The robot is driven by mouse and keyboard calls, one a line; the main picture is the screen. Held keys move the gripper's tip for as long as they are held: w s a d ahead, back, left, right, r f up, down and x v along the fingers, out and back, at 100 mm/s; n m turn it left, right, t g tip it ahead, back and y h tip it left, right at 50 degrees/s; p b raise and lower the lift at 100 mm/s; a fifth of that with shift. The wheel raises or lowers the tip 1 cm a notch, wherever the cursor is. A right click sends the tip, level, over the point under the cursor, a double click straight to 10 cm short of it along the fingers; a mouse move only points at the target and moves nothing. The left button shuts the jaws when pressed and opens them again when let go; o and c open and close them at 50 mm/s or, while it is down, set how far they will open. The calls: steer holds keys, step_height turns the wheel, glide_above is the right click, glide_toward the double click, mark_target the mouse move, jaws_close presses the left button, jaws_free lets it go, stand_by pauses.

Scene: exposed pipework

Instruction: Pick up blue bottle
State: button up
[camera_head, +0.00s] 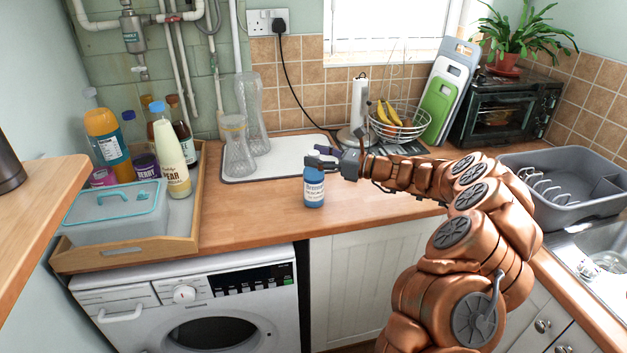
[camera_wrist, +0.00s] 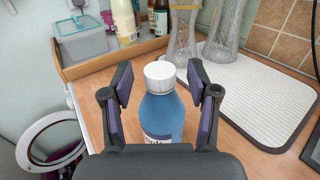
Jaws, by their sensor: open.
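The blue bottle (camera_head: 314,190) stands upright on the wooden counter near its front edge, with a pale label around its body. In the wrist view the blue bottle (camera_wrist: 161,117) shows its white cap and blue shoulder, and its lower part is hidden behind my gripper's body. My gripper (camera_head: 326,158) is at the height of the bottle's top in the head view. In the wrist view my gripper (camera_wrist: 160,82) is open, with one finger on each side of the bottle's cap and neck. Gaps show between both fingers and the bottle.
A wooden tray (camera_head: 187,240) with several bottles and a lidded box (camera_head: 112,213) stands to the left. Glass vases (camera_head: 237,150) stand on a white drying mat (camera_head: 277,160) behind the bottle. A fruit basket (camera_head: 398,124) is further right. Counter between tray and bottle is clear.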

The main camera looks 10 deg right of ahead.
steer(key=shift+w+a, duration=0.3)
steer(key=shift+a, duration=0.05)
steer(key=shift+c, duration=0.2)
jaws_close()
stand_by(0.4)
